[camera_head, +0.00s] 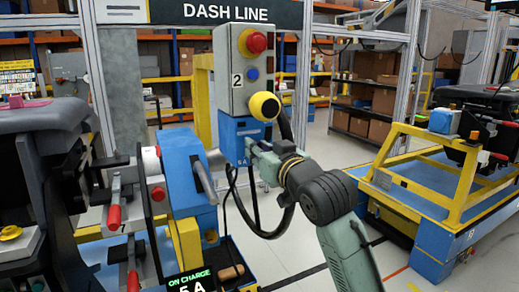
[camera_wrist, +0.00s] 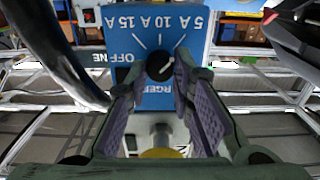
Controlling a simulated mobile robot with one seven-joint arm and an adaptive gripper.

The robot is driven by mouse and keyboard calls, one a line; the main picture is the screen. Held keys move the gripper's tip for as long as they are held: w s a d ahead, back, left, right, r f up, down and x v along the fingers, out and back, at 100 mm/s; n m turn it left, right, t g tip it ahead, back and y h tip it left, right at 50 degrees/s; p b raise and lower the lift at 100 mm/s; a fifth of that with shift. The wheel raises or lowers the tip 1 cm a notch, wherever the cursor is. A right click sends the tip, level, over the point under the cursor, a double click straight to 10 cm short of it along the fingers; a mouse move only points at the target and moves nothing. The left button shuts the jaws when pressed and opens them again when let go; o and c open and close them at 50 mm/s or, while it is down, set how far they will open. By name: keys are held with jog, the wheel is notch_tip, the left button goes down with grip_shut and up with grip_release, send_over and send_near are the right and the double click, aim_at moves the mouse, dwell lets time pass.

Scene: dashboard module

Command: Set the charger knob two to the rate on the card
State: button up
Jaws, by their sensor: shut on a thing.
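The blue charger (camera_head: 237,134) hangs under the grey box marked 2. My gripper (camera_head: 252,152) is at its lower front. In the wrist view the charger face (camera_wrist: 188,35) carries the marks OFF, 15 A, 10 A and 5 A. The round black knob (camera_wrist: 160,66) sits below these marks, between the fingertips of my gripper (camera_wrist: 160,78), which is shut on it. A small white line shows on the knob; which mark it points to is hard to tell. A black sign with green letters (camera_head: 191,283) reads ON CHARGE 5 A, cut by the frame's bottom edge.
The grey box (camera_head: 238,97) above the charger has a red button and a yellow-black round part. A blue machine (camera_head: 183,180) with a grey handle stands close left of my gripper. Dark cables hang around the charger. A yellow-railed blue cart (camera_head: 420,200) stands to the right across open floor.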

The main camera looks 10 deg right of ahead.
grip_shut()
jog(key=shift+f+n, duration=0.1)
jog(key=shift+n, duration=0.2)
jog(key=n+b, duration=0.4)
jog(key=n, duration=0.4)
jog(key=shift+a+b, duration=0.15)
jog(key=shift+b, duration=0.25)
jog(key=o, duration=0.7)
grip_release()
